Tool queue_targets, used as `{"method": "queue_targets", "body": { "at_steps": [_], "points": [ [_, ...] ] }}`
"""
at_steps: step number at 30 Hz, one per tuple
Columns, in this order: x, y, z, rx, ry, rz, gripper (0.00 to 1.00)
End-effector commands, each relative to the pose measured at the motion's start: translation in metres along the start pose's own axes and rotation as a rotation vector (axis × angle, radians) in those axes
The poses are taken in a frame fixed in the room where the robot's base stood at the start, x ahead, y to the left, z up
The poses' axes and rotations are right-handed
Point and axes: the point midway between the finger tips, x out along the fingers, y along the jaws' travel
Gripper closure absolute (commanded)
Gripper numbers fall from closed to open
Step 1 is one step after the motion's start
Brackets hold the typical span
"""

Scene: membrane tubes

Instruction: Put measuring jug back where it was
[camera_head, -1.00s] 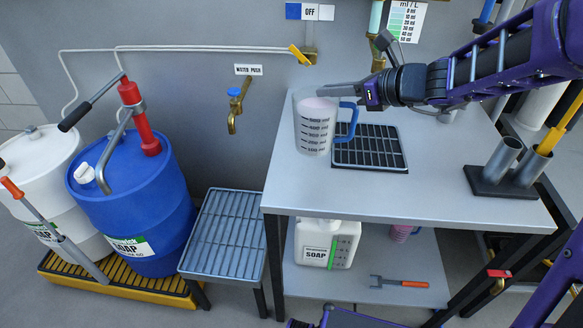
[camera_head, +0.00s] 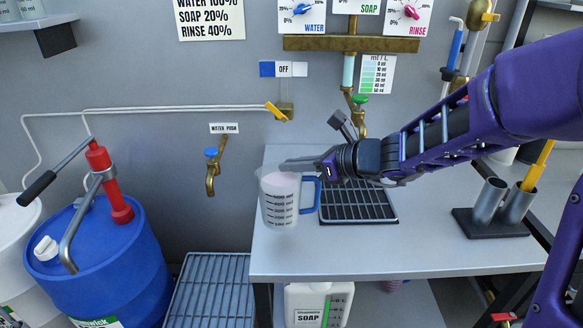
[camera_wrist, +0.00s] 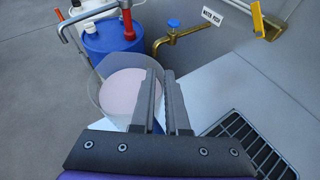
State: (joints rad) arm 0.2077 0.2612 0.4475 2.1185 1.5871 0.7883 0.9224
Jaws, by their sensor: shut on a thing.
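The measuring jug (camera_head: 279,200) is clear with dark markings and a blue handle (camera_head: 311,194). It is upright at the left end of the grey table (camera_head: 400,250), left of the black drain grate (camera_head: 357,203). In the wrist view the jug (camera_wrist: 103,82) holds pale pink liquid (camera_wrist: 131,88). My gripper (camera_head: 298,164) comes from the right and is shut at the handle. In the wrist view my two fingers (camera_wrist: 163,100) stand close together beside the jug, hiding most of the handle. I cannot tell whether the jug's base touches the table.
A brass water tap (camera_head: 211,172) is on the wall left of the jug. Blue barrel (camera_head: 100,255) with a red pump stands at left, beside a low slatted rack (camera_head: 212,295). Metal tubes (camera_head: 490,200) stand on the table's right. The table front is clear.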

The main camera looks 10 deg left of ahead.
Motion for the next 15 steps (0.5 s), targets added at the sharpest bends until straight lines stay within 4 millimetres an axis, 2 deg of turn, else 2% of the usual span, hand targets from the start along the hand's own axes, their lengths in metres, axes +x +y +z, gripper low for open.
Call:
{"method": "queue_targets", "body": {
  "at_steps": [15],
  "points": [
    [0.020, -0.002, -0.044, 0.000, -0.003, 0.001, 1.00]
  ]
}}
